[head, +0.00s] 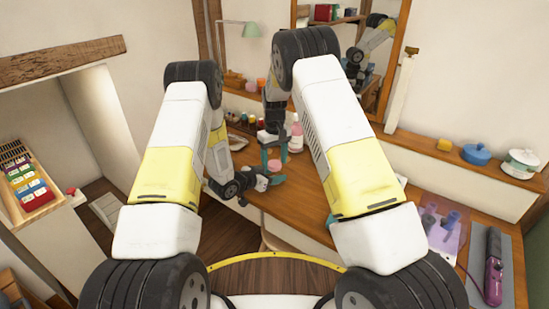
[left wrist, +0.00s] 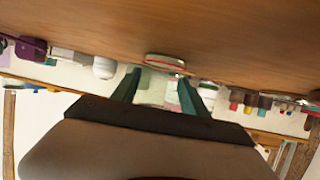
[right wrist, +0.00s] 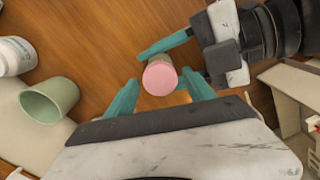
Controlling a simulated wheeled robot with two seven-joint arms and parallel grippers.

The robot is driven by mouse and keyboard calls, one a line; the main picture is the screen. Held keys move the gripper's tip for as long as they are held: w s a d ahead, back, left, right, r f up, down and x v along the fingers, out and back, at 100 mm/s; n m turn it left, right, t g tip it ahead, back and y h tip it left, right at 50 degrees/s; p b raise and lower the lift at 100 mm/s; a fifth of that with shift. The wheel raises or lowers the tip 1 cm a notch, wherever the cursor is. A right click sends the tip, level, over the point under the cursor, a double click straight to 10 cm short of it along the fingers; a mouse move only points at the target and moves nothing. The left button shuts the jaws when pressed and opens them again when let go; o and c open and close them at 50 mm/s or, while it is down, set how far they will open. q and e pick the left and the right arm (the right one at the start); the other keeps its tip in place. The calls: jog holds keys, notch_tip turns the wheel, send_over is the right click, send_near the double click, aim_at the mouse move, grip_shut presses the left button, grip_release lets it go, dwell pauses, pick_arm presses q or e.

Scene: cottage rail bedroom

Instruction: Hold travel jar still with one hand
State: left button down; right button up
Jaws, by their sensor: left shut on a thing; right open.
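The travel jar (right wrist: 159,77), with a round pink lid, stands on the wooden desk in the right wrist view. My left gripper (head: 273,179) comes in from the side and is shut on the jar. In the left wrist view the jar's pale, see-through body (left wrist: 156,87) shows between the left fingers. My right gripper (head: 274,155) points down above the jar. Its teal fingers are open, one on either side of the lid in the right wrist view, and I see no clear contact. In the head view the jar is mostly hidden by the grippers.
A pale green cup (right wrist: 50,100) and a white container (right wrist: 14,56) are near the jar. A pink-and-white bottle (head: 296,136) stands behind the grippers. A blue pot (head: 476,154) is on the right-hand ledge. The desk (head: 305,187) is bare near its front edge.

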grip_shut()
jog(key=shift+m, duration=0.9)
jog(key=shift+o, duration=0.8)
grip_release()
notch_tip(320, 180, up, 12)
